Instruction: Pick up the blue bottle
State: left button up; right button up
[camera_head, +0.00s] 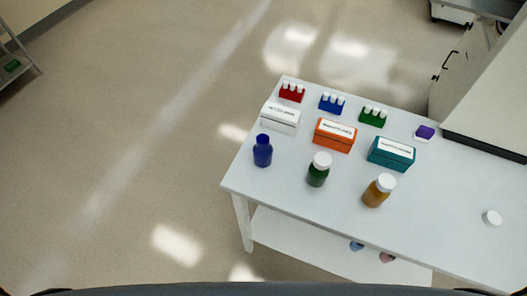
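The blue bottle (262,151) stands upright near the left edge of the white table (334,196). Its top looks blue, with no white cap like those on the other bottles. Neither of my grippers shows in the head view, and nothing touches the bottle.
A green bottle (318,170) and an amber bottle (377,191) stand to its right. White (281,118), orange (335,136) and teal (391,154) boxes stand behind, with small vial racks beyond. A loose white cap (492,218) lies at right. The floor left of the table is clear.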

aim_at(262, 150)
jog(key=k+z, duration=0.25)
jog(key=z, duration=0.15)
jog(key=k+l+z, duration=0.15)
jog(key=z, duration=0.25)
jog(key=k+l+z, duration=0.2)
jog(key=k+z, duration=0.2)
